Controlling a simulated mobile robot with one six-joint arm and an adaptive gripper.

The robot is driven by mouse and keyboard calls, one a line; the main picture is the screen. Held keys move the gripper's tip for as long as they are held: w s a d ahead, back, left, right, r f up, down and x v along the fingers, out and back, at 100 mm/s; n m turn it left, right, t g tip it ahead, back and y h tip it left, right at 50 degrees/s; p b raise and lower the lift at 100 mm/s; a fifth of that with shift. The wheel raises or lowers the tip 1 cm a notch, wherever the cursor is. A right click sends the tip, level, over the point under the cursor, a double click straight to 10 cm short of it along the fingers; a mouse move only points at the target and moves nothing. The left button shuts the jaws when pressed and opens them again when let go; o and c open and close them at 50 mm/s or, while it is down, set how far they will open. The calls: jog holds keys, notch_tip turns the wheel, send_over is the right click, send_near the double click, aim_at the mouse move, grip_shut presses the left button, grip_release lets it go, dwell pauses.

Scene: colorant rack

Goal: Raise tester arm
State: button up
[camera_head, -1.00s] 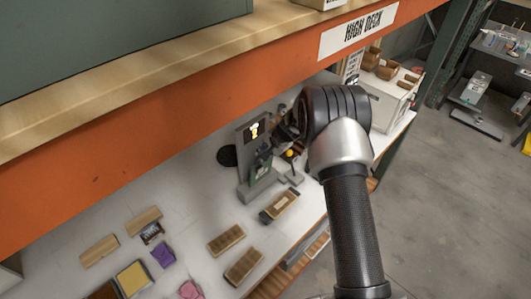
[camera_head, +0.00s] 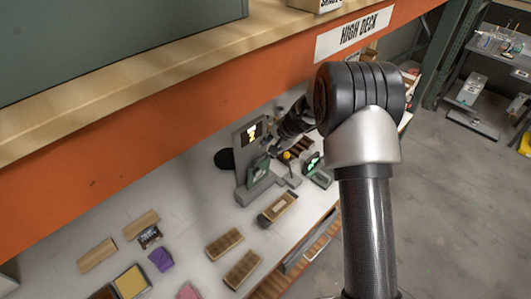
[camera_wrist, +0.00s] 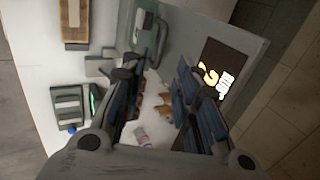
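The tester is a grey upright stand (camera_head: 242,160) on the white bench, with a black panel (camera_head: 250,133) bearing a glowing yellow sign. A green framed part (camera_head: 259,169) is on its front, and a small yellow ball (camera_head: 287,155) is beside it. I cannot tell which part is the tester arm. In the wrist view the grey stand (camera_wrist: 238,42) lies sideways, with the green part (camera_wrist: 148,28) just beyond my fingers. My gripper (camera_wrist: 158,73) is open, with a gap between its blue-padded fingers and nothing clearly held. In the head view it is dark and partly hidden behind my arm.
An orange beam (camera_head: 150,125) of the high deck crosses above the bench. A small device with a green screen (camera_head: 315,162) stands right of the tester. Several wooden blocks (camera_head: 225,243) and a purple piece (camera_head: 161,259) lie in front.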

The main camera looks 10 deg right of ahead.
jog(key=v, duration=0.3)
jog(key=shift+s+d+r, duration=0.1)
jog(key=shift+s+r, duration=0.1)
jog(key=shift+r, duration=0.1)
